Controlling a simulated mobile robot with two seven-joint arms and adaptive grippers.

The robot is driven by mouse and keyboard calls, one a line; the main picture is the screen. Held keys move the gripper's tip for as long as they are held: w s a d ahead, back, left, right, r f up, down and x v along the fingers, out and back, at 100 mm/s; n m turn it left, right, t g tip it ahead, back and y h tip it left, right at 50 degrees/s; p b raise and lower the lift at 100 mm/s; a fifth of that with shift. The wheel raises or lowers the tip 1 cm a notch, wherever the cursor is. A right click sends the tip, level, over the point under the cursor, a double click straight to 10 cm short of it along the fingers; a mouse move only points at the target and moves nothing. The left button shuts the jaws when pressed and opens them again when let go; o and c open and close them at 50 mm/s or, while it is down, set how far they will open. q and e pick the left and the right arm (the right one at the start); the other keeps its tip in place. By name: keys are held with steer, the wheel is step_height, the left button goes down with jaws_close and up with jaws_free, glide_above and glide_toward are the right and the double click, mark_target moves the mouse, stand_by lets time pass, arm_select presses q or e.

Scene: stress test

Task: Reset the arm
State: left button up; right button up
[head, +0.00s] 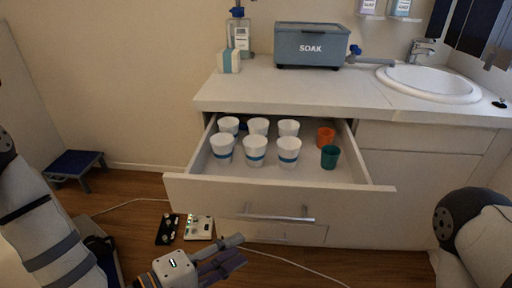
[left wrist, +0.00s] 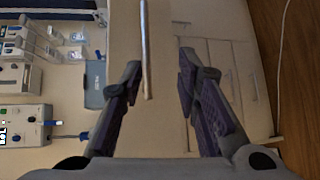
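My left arm comes in from the lower left of the head view. Its gripper (head: 237,250) is in front of and below the open drawer (head: 190,190), left of the drawer's silver handle (head: 275,218). In the left wrist view the gripper (left wrist: 158,68) has its two purple-padded fingers apart with nothing held. A long silver bar (left wrist: 147,50) shows between and beyond the fingers, nearer the left one; whether it touches is unclear. A rounded part of my right arm shows at the right edge of the head view; its gripper is out of view.
The drawer holds several white cups (head: 255,153), an orange cup (head: 325,137) and a green cup (head: 330,157). On the counter (head: 345,92) are a SOAK box (head: 311,47) and a sink (head: 430,85). A blue stool (head: 74,165), small devices (head: 198,228) and cables are on the floor.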

arm_select(q)
steer(key=s+a+f+m+g+y+p, duration=0.1)
steer(key=s+a+f+m+g+y, duration=0.25)
steer(key=s+f, duration=0.55)
steer(key=s+a+f+m+g+y, duration=0.1)
steer(key=s+a+m+g+y, duration=0.1)
steer(key=s, duration=0.5)
steer(key=s+a+f+m+g+y+p, duration=0.1)
steer(key=s+a+f+m+g+y, duration=0.1)
steer(key=s, duration=0.6)
steer(key=s+a+f+m+g+y, duration=0.1)
steer(key=s+a+m+g+y, duration=0.1)
steer(key=s+a+g+y, duration=0.2)
steer(key=s+a+g, duration=0.2)
steer(key=s, duration=0.2)
steer(key=shift+s+a+f, duration=0.25)
steer(key=shift+a+f, duration=0.05)
steer(key=shift+f, duration=0.1)
arm_select(e)
steer(key=shift+t, duration=0.7)
steer(key=w+r, duration=0.3)
steer(key=shift+w+r, duration=0.15)
arm_select(q)
steer(key=shift+w, duration=0.1)
